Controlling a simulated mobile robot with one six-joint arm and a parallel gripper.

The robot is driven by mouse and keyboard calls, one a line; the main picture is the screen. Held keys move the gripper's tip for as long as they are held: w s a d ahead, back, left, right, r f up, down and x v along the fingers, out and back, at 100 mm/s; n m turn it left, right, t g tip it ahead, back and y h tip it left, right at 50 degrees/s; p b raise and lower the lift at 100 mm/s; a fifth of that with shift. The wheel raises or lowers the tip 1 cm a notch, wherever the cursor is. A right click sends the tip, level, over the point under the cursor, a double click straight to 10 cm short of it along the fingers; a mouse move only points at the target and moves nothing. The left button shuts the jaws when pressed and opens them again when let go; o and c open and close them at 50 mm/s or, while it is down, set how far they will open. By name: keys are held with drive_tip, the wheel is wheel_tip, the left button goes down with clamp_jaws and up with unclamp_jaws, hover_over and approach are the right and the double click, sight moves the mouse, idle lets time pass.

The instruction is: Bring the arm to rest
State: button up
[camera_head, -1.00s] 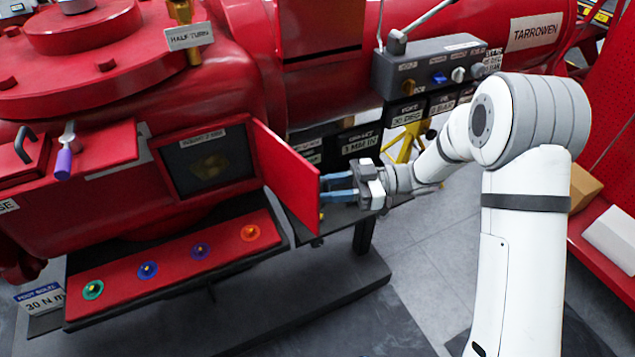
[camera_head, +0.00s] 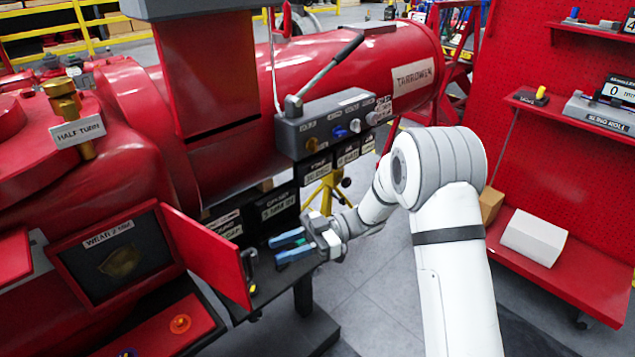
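My gripper (camera_head: 290,247) is near the middle of the head view, at the end of my white arm. Its two blue fingers point left and are spread apart, with nothing between them. They are just right of the open red door (camera_head: 208,254) of a small compartment (camera_head: 118,257) in the red valve actuator (camera_head: 120,190). I cannot tell whether a finger touches anything behind it. A dark shelf (camera_head: 272,288) lies below the gripper, and a small black handle-like part stands between the fingers and the door.
A grey control box (camera_head: 325,122) with a long lever (camera_head: 328,68) sits above and beyond the gripper. A red shelf rack (camera_head: 570,255) on the right holds a white box (camera_head: 533,237) and a cardboard box (camera_head: 490,205). Grey floor (camera_head: 375,300) is open between the actuator and the rack.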

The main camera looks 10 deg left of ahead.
drive_tip(key=w+d+r+m+t+p, duration=0.25)
drive_tip(key=w+r+m+t, duration=0.55)
drive_tip(key=w+t, duration=0.6)
drive_tip(key=w+d+r+m+t+h+p, duration=0.1)
drive_tip(key=d+r+m+t+h, duration=0.3)
drive_tip(key=d, duration=0.4)
drive_tip(key=w+d+r+m+t+h, duration=0.1)
drive_tip(key=d+r+m+t+h, duration=0.2)
drive_tip(key=d+t+h, duration=0.35)
drive_tip(key=s+d+m+g+h+p, duration=0.2)
drive_tip(key=s+d+m+g+h, duration=0.4)
drive_tip(key=s+d, duration=0.8)
drive_tip(key=s+d+f+m+g+y+p, duration=0.1)
drive_tip(key=s+m+g, duration=0.3)
drive_tip(key=s, duration=1.1)
drive_tip(key=shift+s+f+m+g+y, duration=0.2)
drive_tip(key=shift+f+m+g+y, duration=0.1)
drive_tip(key=shift+f+g+y, duration=0.25)
